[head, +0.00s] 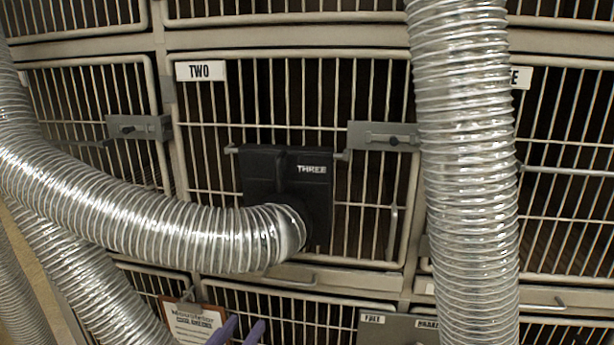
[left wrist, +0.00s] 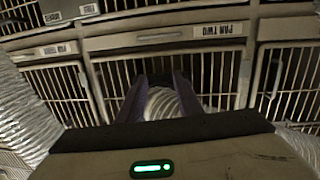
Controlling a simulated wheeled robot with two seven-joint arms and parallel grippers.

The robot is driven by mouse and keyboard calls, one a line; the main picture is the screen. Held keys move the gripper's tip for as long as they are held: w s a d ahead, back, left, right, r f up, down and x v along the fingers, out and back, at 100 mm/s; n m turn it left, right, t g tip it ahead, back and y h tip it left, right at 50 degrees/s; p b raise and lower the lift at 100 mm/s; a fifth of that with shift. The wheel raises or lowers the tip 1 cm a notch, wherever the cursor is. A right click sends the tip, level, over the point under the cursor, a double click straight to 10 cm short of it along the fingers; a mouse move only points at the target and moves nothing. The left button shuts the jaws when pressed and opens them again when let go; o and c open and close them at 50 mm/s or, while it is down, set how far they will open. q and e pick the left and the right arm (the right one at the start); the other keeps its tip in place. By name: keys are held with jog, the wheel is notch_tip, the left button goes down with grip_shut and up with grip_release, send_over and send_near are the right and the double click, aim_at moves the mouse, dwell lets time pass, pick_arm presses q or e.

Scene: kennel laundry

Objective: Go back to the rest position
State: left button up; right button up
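My left gripper (head: 243,329) shows at the bottom of the head view as two purple fingers, spread apart with nothing between them. In the left wrist view its fingers (left wrist: 158,98) also stand apart, with a ribbed hose in the gap between them; it looks to lie beyond the fingertips. A black dryer box (head: 259,172) labelled THREE hangs on the barred door (head: 232,101) of the cage labelled TWO. A silver hose (head: 145,218) runs into it from the left. My right gripper is in neither view.
A second silver hose (head: 465,150) hangs in front of the cages on the right. Another hose (head: 90,272) slopes down at lower left. A clipboard (head: 196,322) hangs beside my left fingers. Metal latches (head: 384,136) stick out from the doors.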

pick_arm(q)
jog(key=s+a+f+g+y, duration=0.1)
jog(key=s+f+g, duration=0.3)
jog(key=s+f, duration=0.8)
jog(key=s+a+f+g+y, duration=0.1)
jog(key=s+a+f+g, duration=0.2)
jog(key=s+f, duration=0.9)
notch_tip(320, 180, down, 4)
jog(key=shift+f+g, duration=0.2)
jog(key=shift+g, duration=0.2)
jog(key=shift+a, duration=0.1)
dwell(1.0)
